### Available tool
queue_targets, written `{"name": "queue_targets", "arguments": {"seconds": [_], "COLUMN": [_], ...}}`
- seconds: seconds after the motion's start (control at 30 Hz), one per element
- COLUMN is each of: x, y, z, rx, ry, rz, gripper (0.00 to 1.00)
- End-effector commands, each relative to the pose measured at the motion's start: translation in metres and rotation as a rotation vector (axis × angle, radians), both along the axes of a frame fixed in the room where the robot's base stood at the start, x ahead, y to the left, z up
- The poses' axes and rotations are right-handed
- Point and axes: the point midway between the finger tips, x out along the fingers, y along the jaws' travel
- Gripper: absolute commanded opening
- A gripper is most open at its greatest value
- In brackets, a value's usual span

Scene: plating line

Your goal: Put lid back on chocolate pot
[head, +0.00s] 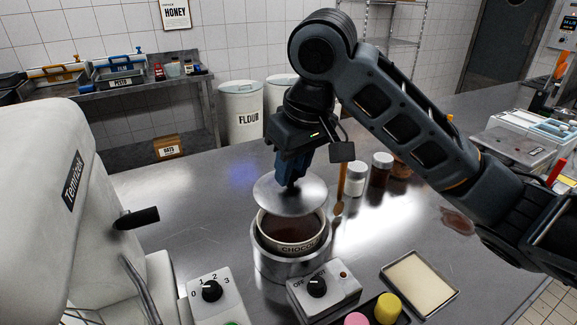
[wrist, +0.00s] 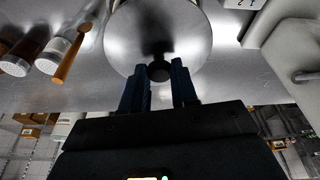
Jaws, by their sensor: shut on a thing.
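The round silver lid (head: 268,196) hangs in the air over the chocolate pot (head: 290,248). My gripper (head: 291,182) points down and is shut on the lid's knob. In the wrist view my gripper's fingers (wrist: 159,85) stand either side of the dark knob (wrist: 159,71), and the lid (wrist: 125,38) fills the top middle. The pot has a pale band lettered "CHOCO" and sits in a metal housing (head: 290,267). Dark chocolate shows inside, in front of the lid's near edge. The lid hides the pot's far rim.
A control box with a dial (head: 325,288) stands close in front of the pot. A large white machine (head: 60,200) is at the left. Jars (head: 356,180) and a wooden spoon (head: 338,208) are right of the pot. A cream-filled tray (head: 420,283) lies at the front right.

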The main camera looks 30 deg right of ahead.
Motion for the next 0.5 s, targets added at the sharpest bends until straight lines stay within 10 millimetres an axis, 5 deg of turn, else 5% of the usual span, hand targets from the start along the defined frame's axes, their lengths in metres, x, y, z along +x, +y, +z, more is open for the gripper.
{"name": "queue_targets", "arguments": {"seconds": [0.5], "x": [0.000], "y": [0.001], "z": [-0.045], "rx": [0.000], "ry": [0.001], "rz": [0.001], "gripper": [0.00]}}
